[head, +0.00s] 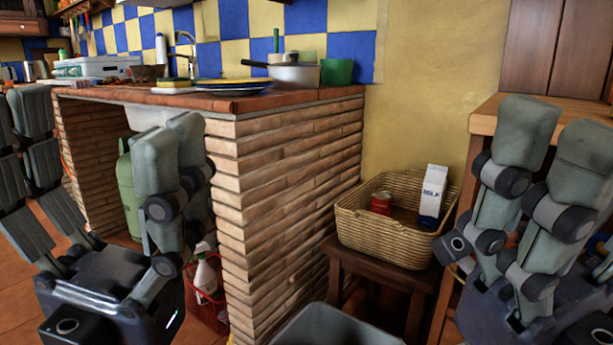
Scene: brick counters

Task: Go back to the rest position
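My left gripper (95,145) is at the left, in front of the brick counter, with its fingers spread wide apart and nothing between them. My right gripper (545,150) is at the right edge, raised in front of the wooden cabinet. Its fingers point up, and part of it is cut off by the frame's edge. I see nothing held in it, but how far its fingers are apart is not clear.
A brick counter (285,170) carries a pot (294,76), plates (233,84) and a green cup (337,71). A wicker basket (385,238) with a milk carton (432,195) and a red can (381,202) stands on a stool (378,268). A grey bin (325,325) is below.

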